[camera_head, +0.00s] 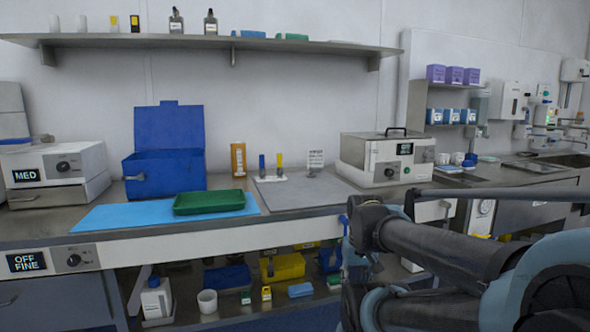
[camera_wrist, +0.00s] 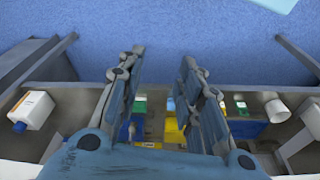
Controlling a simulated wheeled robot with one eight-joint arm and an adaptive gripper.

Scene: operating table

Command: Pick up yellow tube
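The yellow tube (camera_head: 280,163) stands upright in a small white holder (camera_head: 270,178) on the bench, beside a blue tube (camera_head: 262,166). It is not recognisable in the wrist view. My gripper (camera_wrist: 164,62) is open, with its two fingers well apart and nothing between the tips. It points over the blue floor by the lower shelf, away from the yellow tube. In the head view my arm fills the lower right and largely hides the gripper.
A green tray (camera_head: 209,202) on a blue mat (camera_head: 105,217) and an open blue box (camera_head: 166,175) lie left of the holder. A grey machine (camera_head: 388,160) stands right. A grey mat (camera_head: 310,193) has clear space. A yellow bin (camera_head: 284,267) sits on the lower shelf.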

